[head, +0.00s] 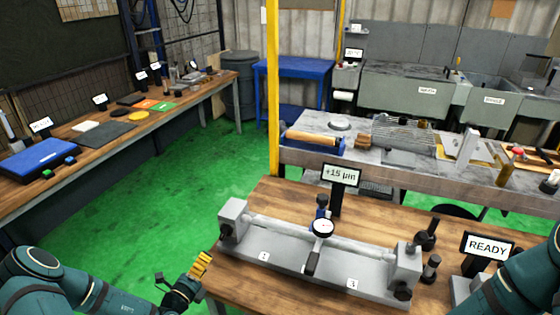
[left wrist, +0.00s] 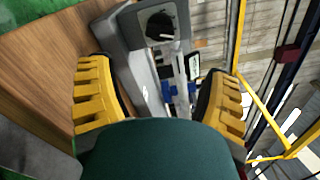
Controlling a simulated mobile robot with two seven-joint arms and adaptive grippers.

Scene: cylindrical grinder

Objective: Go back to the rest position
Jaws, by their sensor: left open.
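My left gripper (head: 200,264) hangs beside the left edge of the front wooden table, with its yellow fingers near the table corner. In the left wrist view my left gripper (left wrist: 160,92) has its two yellow fingers wide apart with nothing between them. Beyond them is the grey end of the measuring fixture (left wrist: 122,40), apart from the fingers. My right arm (head: 525,280) comes in at the lower right of the head view; its gripper is out of the picture.
The grey fixture (head: 280,262) on the front table (head: 230,290) holds a shaft (head: 270,223) under a dial gauge (head: 323,228). A "+15 µm" display (head: 341,175) and a "READY" sign (head: 487,247) stand nearby. Green floor (head: 160,210) is free between this table and the left bench (head: 150,120).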

